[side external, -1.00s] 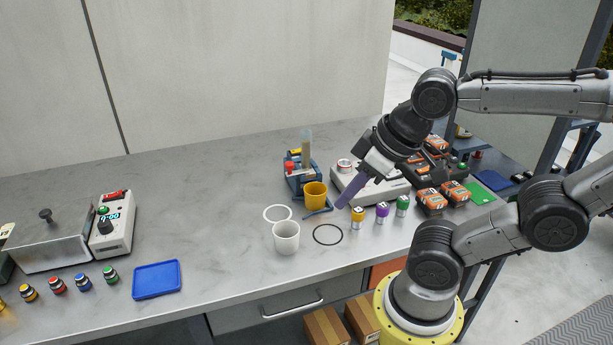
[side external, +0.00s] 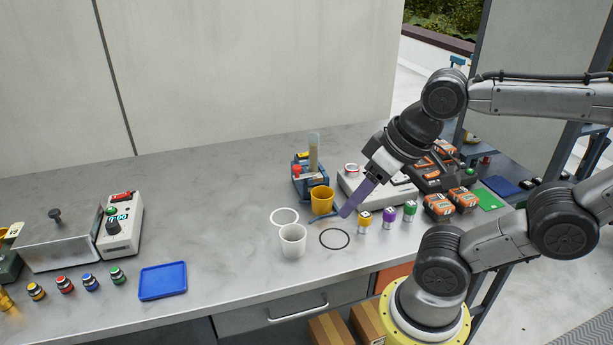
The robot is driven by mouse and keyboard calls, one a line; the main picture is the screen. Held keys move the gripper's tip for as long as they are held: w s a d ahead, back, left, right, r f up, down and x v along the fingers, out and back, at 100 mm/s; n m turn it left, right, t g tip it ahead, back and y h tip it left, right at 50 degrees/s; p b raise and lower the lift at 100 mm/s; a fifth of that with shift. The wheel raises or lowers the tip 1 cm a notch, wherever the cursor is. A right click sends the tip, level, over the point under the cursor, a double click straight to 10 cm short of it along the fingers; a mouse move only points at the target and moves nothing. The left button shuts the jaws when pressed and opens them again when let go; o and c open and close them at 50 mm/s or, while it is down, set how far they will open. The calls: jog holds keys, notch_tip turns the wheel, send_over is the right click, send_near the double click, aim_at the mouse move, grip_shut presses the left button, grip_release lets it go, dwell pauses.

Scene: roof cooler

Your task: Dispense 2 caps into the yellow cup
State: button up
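The yellow cup (side external: 322,203) stands upright at the front of a blue dispenser (side external: 310,184), which has a clear upright tube (side external: 314,155) and a red button (side external: 297,170). The cup's inside is too small to make out. My gripper (side external: 346,213) has purple fingers that point down and left. Its tips are just right of the yellow cup, near a blue strip at the dispenser's front. I cannot tell whether they touch anything or whether the fingers are apart.
A white cup (side external: 293,241), a white ring (side external: 284,217) and a black ring (side external: 335,239) are in front of the dispenser. Yellow (side external: 363,222), purple (side external: 389,217) and green (side external: 410,211) topped items stand to the right. The bench is clear left of the rings, up to a blue tray (side external: 163,281).

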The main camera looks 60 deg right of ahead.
jog(key=shift+o, duration=0.3)
jog(key=w+d+r+m+g, duration=0.1)
jog(key=w+r+m, duration=0.4)
jog(key=r, duration=0.3)
jog(key=shift+w+d+m, duration=0.35)
jog(key=shift+w+m, duration=0.05)
jog(key=shift+m, duration=0.2)
jog(key=w+d+r+m+g, duration=0.1)
jog(key=w+d+r+m, duration=0.2)
jog(key=w+d+m, duration=0.3)
jog(key=m+g, duration=0.3)
jog(key=m, duration=0.1)
send_over(297, 166)
notch_tip(297, 166, down, 8)
notch_tip(297, 166, down, 13)
jog(key=shift+a+f, duration=0.1)
grip_shut()
